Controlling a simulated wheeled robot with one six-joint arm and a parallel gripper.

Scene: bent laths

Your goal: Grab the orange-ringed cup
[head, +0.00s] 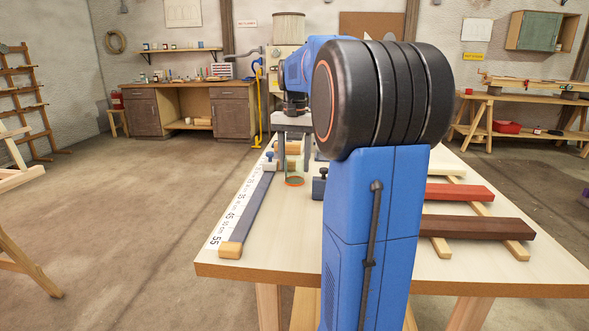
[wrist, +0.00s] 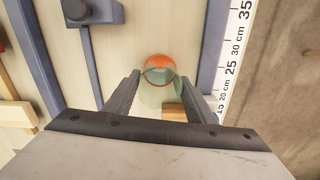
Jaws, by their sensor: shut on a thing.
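The orange-ringed cup (wrist: 158,97) is see-through and pale green in the wrist view, with an orange ring at its far end. My gripper (wrist: 161,84) is shut on it, one dark finger on each side. In the head view the cup (head: 293,181) shows small over the table, left of my arm's large black joint, its orange ring low down. My gripper (head: 294,145) is above it there, partly hidden by my arm. I cannot tell whether the cup touches the table.
The table (head: 330,262) carries a dark bar beside a measuring scale (head: 222,226) on the left. A red lath (head: 458,193) and a dark brown lath (head: 475,227) lie across pale strips on the right. A wooden block (wrist: 174,112) is close to the cup.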

